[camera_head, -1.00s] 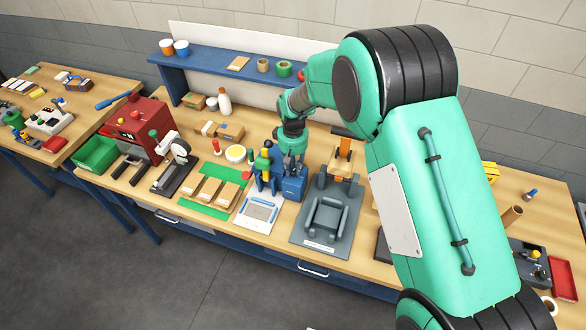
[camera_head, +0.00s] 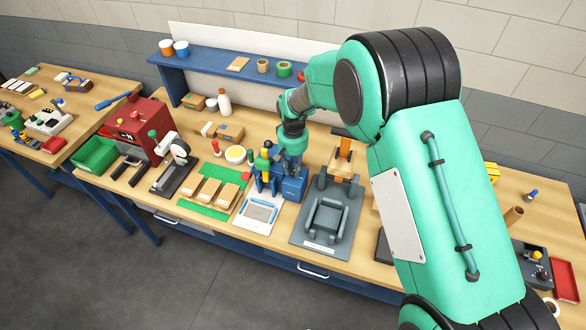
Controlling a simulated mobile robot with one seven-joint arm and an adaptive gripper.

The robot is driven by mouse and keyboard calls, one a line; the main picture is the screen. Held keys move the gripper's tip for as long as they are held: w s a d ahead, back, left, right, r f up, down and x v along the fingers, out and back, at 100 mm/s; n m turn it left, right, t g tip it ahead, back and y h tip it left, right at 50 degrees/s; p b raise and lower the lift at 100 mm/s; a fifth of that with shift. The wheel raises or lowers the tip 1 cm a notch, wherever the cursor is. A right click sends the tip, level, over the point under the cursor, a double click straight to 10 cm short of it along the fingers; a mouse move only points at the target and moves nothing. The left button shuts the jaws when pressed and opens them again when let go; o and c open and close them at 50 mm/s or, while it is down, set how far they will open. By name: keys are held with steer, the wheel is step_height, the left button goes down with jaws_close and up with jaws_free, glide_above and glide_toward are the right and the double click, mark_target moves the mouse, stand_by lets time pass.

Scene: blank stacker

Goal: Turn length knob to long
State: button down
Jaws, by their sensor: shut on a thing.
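The blue machine (camera_head: 293,188) stands near the middle of the bench, with upright blue parts and green and yellow tops (camera_head: 264,160) on its left side. My gripper (camera_head: 290,160) points down onto the top of the machine's right-hand blue block. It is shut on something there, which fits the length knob. The knob itself is hidden under my gripper, so its setting and its marks cannot be read. My fingertips are also too small and covered to see clearly.
A white-and-blue tray (camera_head: 259,212) lies in front of the machine. A grey fixture (camera_head: 326,220) stands to its right, and a green mat (camera_head: 188,208) with several wooden blocks to its left. A blue shelf (camera_head: 225,66) runs behind. My arm covers the bench's right part.

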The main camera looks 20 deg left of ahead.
mark_target(293, 171)
steer(key=c, duration=1.8)
jaws_free()
steer(key=shift+o, duration=0.2)
steer(key=n, duration=0.4)
steer(key=shift+p, duration=0.35)
steer(key=n, duration=0.3)
steer(key=shift+n+p, duration=0.3)
steer(key=shift+p, duration=0.05)
step_height(293, 171, up, 22)
steer(key=s+d+r+m+b, duration=0.1)
steer(key=d+r+b, duration=0.1)
steer(key=d, duration=0.5)
steer(key=s+d+r+m+t+b, duration=0.1)
steer(key=d+r+m+b, duration=0.1)
steer(key=d+r, duration=0.3)
steer(key=shift+s+d+y+b, duration=0.2)
steer(key=shift+d+y+b, duration=0.1)
steer(key=shift+d+b, duration=0.55)
steer(key=shift+d, duration=0.1)
